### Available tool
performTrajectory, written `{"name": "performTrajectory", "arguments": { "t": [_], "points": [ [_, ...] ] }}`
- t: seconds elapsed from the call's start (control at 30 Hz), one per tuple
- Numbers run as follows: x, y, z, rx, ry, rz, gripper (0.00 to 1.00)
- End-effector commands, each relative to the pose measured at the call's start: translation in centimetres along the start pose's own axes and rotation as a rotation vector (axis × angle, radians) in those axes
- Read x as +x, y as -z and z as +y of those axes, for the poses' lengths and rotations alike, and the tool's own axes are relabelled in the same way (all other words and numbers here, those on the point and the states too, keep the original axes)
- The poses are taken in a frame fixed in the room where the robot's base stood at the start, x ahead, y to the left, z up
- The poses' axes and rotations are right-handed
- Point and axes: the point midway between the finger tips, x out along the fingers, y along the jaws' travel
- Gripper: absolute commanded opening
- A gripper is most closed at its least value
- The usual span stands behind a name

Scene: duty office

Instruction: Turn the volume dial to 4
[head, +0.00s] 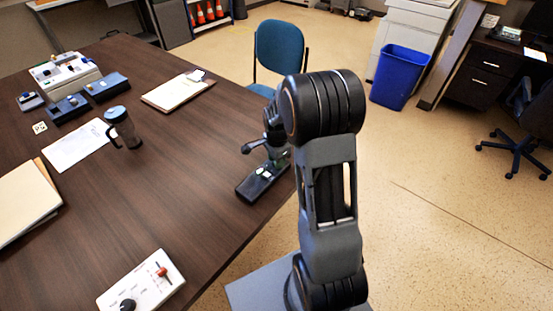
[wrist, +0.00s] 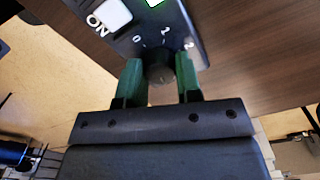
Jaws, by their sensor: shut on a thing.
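The dark control panel (head: 262,180) lies near the table's right edge in the head view, and its face fills the top of the wrist view (wrist: 178,17). The volume dial (wrist: 158,66) is a dark round knob with white numerals around its far side; a 0 is legible. My gripper (wrist: 160,74) has its two green fingers on either side of the dial, shut on it. The dial's pointer and some numerals are hidden or too blurred to read. In the head view, my gripper is over the panel, and the dial is hidden.
On the panel are a white switch (wrist: 112,14) marked ON and a green light (wrist: 155,3). A white box with a black knob and red slider (head: 143,282) sits at the front. A travel mug (head: 122,127) and a clipboard (head: 178,92) stand clear of my arm. A blue chair (head: 279,45) is behind the table.

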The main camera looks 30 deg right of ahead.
Motion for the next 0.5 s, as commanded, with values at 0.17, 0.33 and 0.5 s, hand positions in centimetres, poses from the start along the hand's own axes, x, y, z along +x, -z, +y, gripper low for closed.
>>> {"name": "performTrajectory", "arguments": {
  "t": [0.17,0.33,0.5],
  "points": [
    [0.02,-0.03,0.01,0.001,0.000,-0.001,0.08],
    [0.02,-0.03,0.01,0.001,0.000,-0.001,0.39],
    [0.01,-0.01,0.01,0.000,0.000,-0.001,0.55]
  ]
}}
